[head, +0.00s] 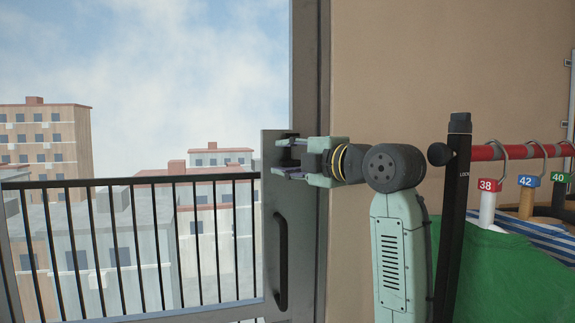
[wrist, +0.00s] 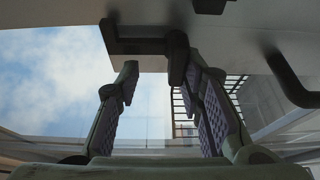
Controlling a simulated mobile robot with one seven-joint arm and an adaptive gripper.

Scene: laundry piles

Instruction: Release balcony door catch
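The balcony door's grey plate (head: 268,222) stands upright left of the wall. A long black pull handle (head: 281,262) is on its lower part and shows at the right in the wrist view (wrist: 291,80). My gripper (head: 281,157) is at the plate's upper part, its fingers pointing left. In the wrist view my gripper (wrist: 163,72) has its two purple-padded fingers apart. A dark catch lever (wrist: 178,58) lies between the fingertips, close to the right one; I cannot tell if they touch. A dark angled bracket (wrist: 128,45) adjoins it. In the head view, the fingers largely hide the catch.
A clothes rail with a red bar (head: 483,152) and black post (head: 455,215) stands right of my arm, close to it. Numbered hangers carry a green garment (head: 500,268) and a striped one. A balcony railing (head: 130,182) is beyond the door.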

